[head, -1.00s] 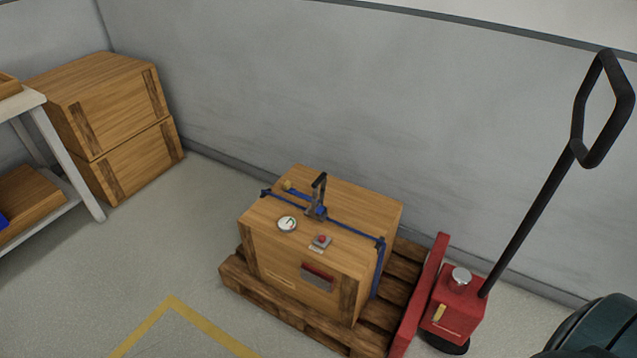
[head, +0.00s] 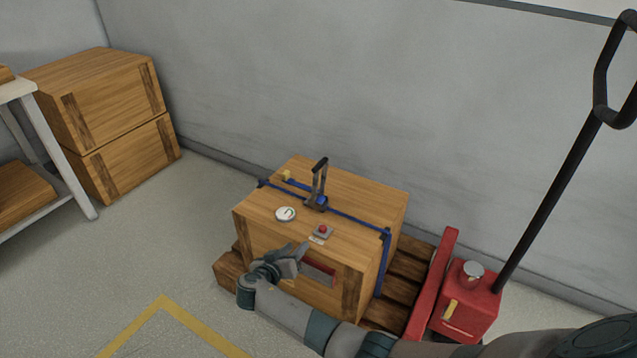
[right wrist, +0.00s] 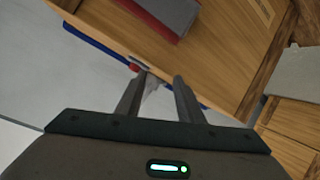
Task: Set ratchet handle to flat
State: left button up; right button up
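The ratchet handle (head: 319,179) stands upright on top of a wooden crate (head: 350,200), with a black grip at its upper end. It sits on a blue strap (head: 350,219) that runs across the crate top and down its right side. My right gripper (head: 301,250) is in front of the crate's near face, close to the top edge and apart from the handle. In the right wrist view its two fingers (right wrist: 160,98) are spread with nothing between them. The handle cannot be made out in that view. My left gripper is not in view.
The crate stands on a wooden pallet (head: 402,287) beside a red pallet jack (head: 466,302). A grey wall is behind.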

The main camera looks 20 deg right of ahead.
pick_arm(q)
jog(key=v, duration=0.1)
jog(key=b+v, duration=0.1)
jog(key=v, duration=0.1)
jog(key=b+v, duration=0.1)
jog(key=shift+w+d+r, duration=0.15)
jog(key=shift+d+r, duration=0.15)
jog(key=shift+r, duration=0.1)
pick_arm(e)
jog(key=w+r+m+h, duration=0.2)
jog(key=r, duration=0.5)
jog(key=w+r+m+t+h, duration=0.1)
jog(key=w+r+m+h, duration=0.2)
jog(key=r, duration=0.5)
jog(key=shift+d+r+m, duration=0.2)
jog(key=shift+d+m, duration=0.05)
jog(key=shift+m, duration=0.05)
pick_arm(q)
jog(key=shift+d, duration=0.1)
pick_arm(e)
jog(key=shift+w+d+r, duration=0.1)
jog(key=shift+w, duration=0.05)
